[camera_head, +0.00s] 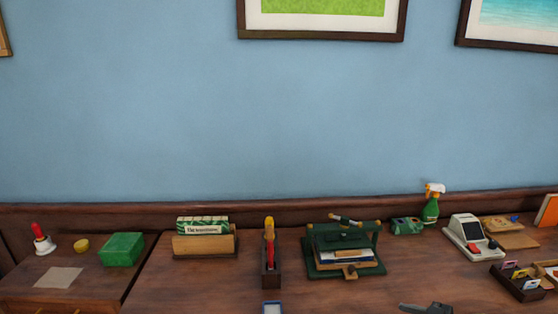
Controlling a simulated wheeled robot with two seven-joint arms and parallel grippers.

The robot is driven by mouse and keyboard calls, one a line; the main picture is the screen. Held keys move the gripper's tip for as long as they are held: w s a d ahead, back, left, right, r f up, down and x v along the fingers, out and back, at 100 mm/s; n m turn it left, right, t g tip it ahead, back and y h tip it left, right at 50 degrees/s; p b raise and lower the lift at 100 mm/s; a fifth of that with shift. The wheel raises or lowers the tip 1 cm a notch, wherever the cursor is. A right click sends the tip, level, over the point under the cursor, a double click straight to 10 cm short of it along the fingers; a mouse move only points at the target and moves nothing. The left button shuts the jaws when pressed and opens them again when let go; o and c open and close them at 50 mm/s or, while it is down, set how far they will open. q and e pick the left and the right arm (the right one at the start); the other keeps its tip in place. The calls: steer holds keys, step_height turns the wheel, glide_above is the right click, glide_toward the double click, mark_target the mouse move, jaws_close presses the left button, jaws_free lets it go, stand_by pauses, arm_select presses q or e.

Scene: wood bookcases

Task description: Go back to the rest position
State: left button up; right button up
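Neither of my grippers can be made out in the head view. A dark grey object (427,308) is cut off by the bottom edge, right of the middle. Too little of it shows to tell what it is. The wooden desk top (210,285) runs along the lower part of the view, with its things standing towards the back.
From left to right stand a hand bell (43,240), a green box (121,249), a wooden holder (204,246), a narrow dark stand (270,270), a green press (346,260), a spray bottle (431,205), a card terminal (468,235) and a card tray (520,285).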

steer(key=shift+t+h, duration=0.4)
steer(key=shift+h, duration=0.3)
steer(key=a+f, duration=0.2)
steer(key=a, duration=0.1)
steer(key=a+f, duration=0.1)
steer(key=a, duration=0.1)
steer(key=shift+s+f, duration=0.15)
steer(key=shift+s, duration=0.25)
steer(key=s+a+f+m+h, duration=0.2)
steer(key=s+a+f+h, duration=0.1)
steer(key=s+a, duration=0.2)
steer(key=s+d+f+m+g+h, duration=0.15)
steer(key=s+m+g+h, duration=0.4)
steer(key=s, duration=1.85)
step_height(320, 180, down, 25)
steer(key=g, duration=0.2)
steer(key=s+d+f+g, duration=0.1)
steer(key=s+d+f, duration=0.1)
steer(key=s+f, duration=1.5)
steer(key=shift+s+d+f, duration=0.15)
steer(key=shift+s+d, duration=0.05)
steer(key=shift+s, duration=0.15)
steer(key=shift+g, duration=0.25)
steer(key=shift+c, duration=1)
steer(key=shift+s, duration=0.15)
